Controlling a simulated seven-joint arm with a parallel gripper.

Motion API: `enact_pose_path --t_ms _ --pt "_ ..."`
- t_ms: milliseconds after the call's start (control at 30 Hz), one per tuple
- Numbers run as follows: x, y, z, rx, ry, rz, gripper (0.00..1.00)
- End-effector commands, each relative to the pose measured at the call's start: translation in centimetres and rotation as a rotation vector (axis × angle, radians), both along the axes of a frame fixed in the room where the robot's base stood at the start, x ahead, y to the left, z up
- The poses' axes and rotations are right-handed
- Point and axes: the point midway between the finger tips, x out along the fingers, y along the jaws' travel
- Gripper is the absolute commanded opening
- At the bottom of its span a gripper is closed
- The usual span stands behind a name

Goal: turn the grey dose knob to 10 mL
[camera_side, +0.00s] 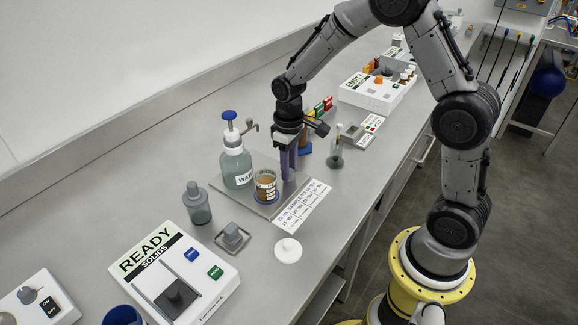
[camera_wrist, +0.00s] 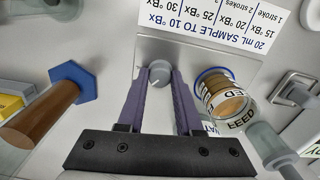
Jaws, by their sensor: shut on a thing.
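My gripper (camera_side: 289,172) points down at the right end of a grey metal plate (camera_side: 262,208). In the wrist view its purple fingers (camera_wrist: 160,80) are shut on a small grey rounded piece, which I take to be the grey dose knob (camera_wrist: 160,72). In the side view the fingers hide the knob. No dose marks or pointer on the knob can be read. A white card (camera_wrist: 210,28) reads "20 mL SAMPLE TO 10 °Bx" with stroke counts; it also lies at the plate's front edge in the side view (camera_side: 302,205).
A blue-topped water pump bottle (camera_side: 237,167) and a brown-filled FEED beaker (camera_side: 265,187) stand left of my gripper. A brown cylinder on a blue hexagonal base (camera_wrist: 75,83) is close by. A small flask (camera_side: 335,158) stands to the right. A READY box (camera_side: 205,295) sits front left.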

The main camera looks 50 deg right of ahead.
Motion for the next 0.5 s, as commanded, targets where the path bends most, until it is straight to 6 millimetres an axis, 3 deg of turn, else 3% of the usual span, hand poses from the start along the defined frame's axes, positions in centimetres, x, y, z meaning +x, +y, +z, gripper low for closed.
enact_pose_path --t_ms 500 --pt "0.05 -0.02 0.2 0.0 -0.002 0.462 0.0"
